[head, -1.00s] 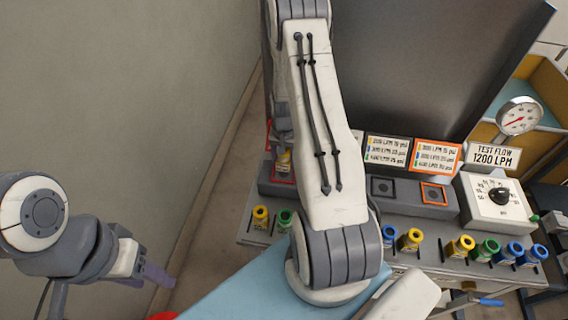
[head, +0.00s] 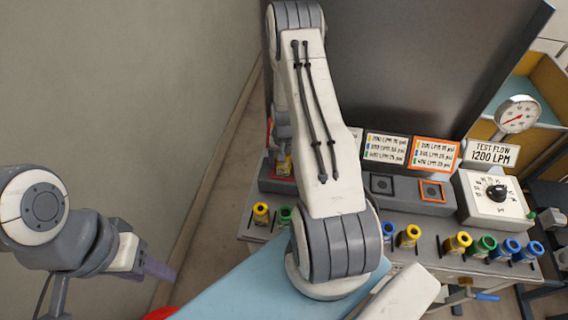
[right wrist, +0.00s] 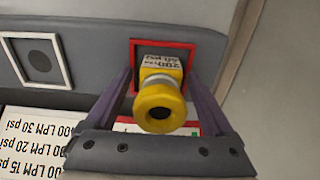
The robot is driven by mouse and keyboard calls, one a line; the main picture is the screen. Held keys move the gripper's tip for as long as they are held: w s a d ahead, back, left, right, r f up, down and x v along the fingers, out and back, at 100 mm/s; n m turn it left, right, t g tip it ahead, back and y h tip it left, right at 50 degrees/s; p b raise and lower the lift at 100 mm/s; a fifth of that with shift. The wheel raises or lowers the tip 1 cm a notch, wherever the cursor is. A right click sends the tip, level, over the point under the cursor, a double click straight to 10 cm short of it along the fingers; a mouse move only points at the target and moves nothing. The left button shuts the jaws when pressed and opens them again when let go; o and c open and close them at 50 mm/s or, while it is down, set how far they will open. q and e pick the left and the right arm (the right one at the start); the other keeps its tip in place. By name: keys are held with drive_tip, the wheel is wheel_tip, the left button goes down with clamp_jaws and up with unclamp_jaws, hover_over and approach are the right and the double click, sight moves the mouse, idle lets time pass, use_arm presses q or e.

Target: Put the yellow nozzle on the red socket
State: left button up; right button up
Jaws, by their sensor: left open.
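The yellow nozzle (right wrist: 160,105) stands in the red-framed socket (right wrist: 134,46) in the right wrist view, with its open yellow end towards the camera. My right gripper (right wrist: 160,74) has one finger on each side of it, with narrow gaps showing between fingers and nozzle. In the head view the yellow nozzle (head: 284,165) and the red socket (head: 275,178) are partly hidden behind my right arm, and the right fingers cannot be made out there. My left gripper (head: 158,270) is open and empty at the far left, away from the bench.
Other nozzles stand along the bench front: yellow (head: 261,212), green (head: 284,216), blue (head: 388,230) and several more at right. A black-framed socket (head: 382,184) and an orange-framed socket (head: 432,191) are right of my arm. A dial box (head: 490,205) stands further right.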

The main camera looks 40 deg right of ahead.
drive_tip(key=shift+r, duration=0.5)
wheel_tip(320, 180, up, 10)
drive_tip(key=b, duration=0.3)
drive_tip(key=shift+a+r, duration=0.1)
drive_tip(key=shift+r, duration=0.65)
